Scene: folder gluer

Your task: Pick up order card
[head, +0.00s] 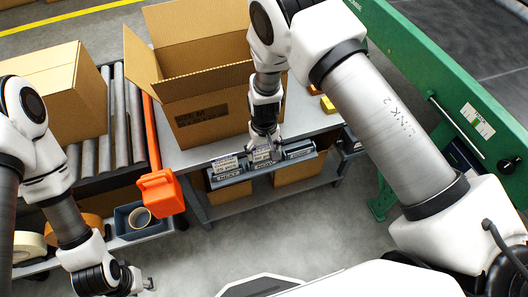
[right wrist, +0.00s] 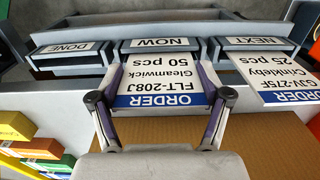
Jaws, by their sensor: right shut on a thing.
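A white order card (right wrist: 160,72) with a blue ORDER band reads FLT-208J, Gleamwick, 50 pcs. It stands at the NOW slot of a grey card holder (head: 234,180), in the middle. My right gripper (right wrist: 162,88) is shut on this card, with one finger at each side edge. The right gripper also shows in the head view (head: 263,152), at the holder. A second order card (right wrist: 278,72), GJV-275F, Crinkleby, 25 pcs, is in the NEXT slot. The DONE slot (right wrist: 68,52) shows no card. My left gripper (head: 142,284) is low at the left, away from the holder; its jaw opening is unclear.
An open cardboard box (head: 205,95) stands on the table behind the holder. A roller conveyor (head: 120,110) carries another box (head: 60,85). A green machine (head: 440,80) is at the right. Coloured blocks (right wrist: 35,148) show at the wrist view's left.

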